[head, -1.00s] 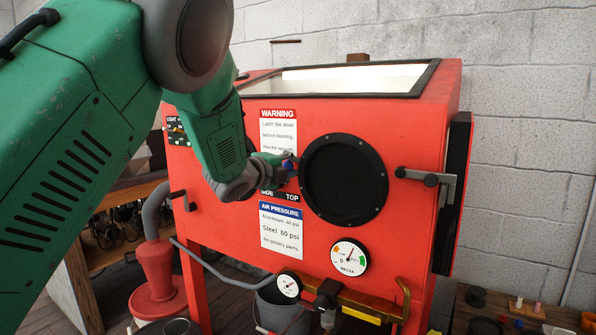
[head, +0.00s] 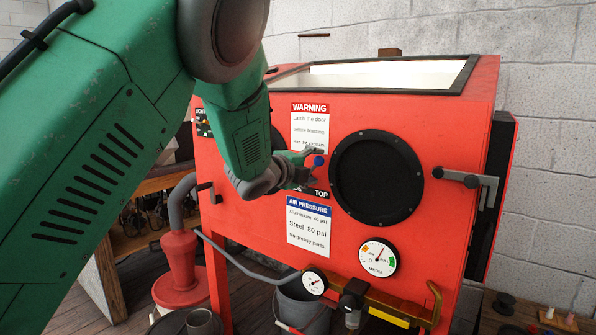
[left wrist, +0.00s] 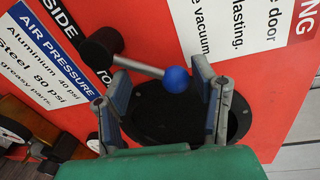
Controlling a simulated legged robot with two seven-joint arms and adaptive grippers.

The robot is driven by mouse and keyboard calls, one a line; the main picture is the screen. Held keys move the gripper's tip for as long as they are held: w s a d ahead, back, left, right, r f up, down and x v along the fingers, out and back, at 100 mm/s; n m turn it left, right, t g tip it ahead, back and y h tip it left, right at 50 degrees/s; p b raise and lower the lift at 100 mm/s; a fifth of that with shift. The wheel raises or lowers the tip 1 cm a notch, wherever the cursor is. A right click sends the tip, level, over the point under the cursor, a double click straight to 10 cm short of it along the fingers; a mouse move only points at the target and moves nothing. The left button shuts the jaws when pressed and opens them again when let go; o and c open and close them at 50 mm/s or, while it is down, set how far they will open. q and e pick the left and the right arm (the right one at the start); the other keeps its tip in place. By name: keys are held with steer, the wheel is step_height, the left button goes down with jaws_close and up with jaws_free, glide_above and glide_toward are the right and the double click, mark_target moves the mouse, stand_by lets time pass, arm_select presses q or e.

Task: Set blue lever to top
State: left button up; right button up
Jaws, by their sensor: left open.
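The blue lever has a round blue knob (head: 318,161) on the front of the red cabinet, left of the round black port (head: 376,178). In the left wrist view the blue knob (left wrist: 176,80) ends a metal rod running from a black pivot (left wrist: 101,47). My left gripper (head: 305,163) is open at the lever. In the left wrist view its fingers stand on either side of the knob, which is nearer the right finger; I cannot tell if they touch. The SIDE/TOP label (head: 322,194) sits below the lever, its left part hidden by my gripper. My right gripper is not in view.
A latch handle (head: 462,179) is at the cabinet's right. A WARNING sign (head: 309,128) and AIR PRESSURE sign (head: 309,222) flank the lever above and below. Gauges (head: 379,257) and a brass pipe (head: 395,302) are lower. A bucket (head: 300,308) stands underneath.

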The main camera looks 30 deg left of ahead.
arm_select(q)
steer(key=s+r, duration=0.1)
steer(key=s, duration=0.9)
steer(key=shift+s+a+r, duration=0.15)
steer(key=shift+s+a, duration=0.05)
steer(key=shift+s, duration=0.2)
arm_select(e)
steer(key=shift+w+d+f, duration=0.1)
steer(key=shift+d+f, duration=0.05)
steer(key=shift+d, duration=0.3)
